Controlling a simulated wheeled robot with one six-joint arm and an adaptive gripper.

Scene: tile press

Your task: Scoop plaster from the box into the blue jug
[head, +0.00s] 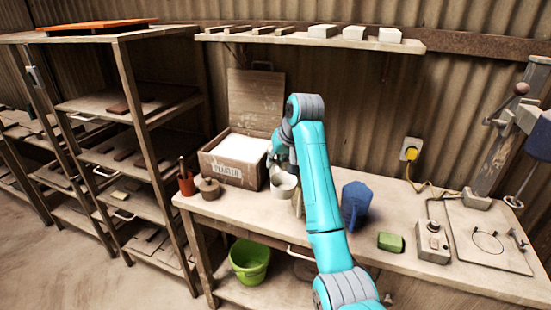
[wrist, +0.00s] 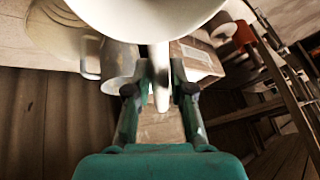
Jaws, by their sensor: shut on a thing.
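The plaster box (head: 232,172) stands on the bench with its lid raised behind and white plaster (head: 240,147) inside. My gripper (head: 273,157) is beside the box's right side. In the wrist view it is shut on the pale handle of a white scoop (wrist: 150,15), whose round bowl fills the top of that view. What the scoop holds is hidden. A pale round vessel (head: 284,187) shows just below my gripper in the head view; I cannot tell whether it is the scoop. The blue jug (head: 356,206) stands on the bench, right of my arm.
A grey handled vessel (wrist: 118,62) shows beyond the left finger. A red pot (head: 186,183) and a lidded brown pot (head: 209,188) stand left of the box. A green block (head: 390,242) and a control box (head: 432,241) are to the right. A shelf (head: 310,40) hangs above.

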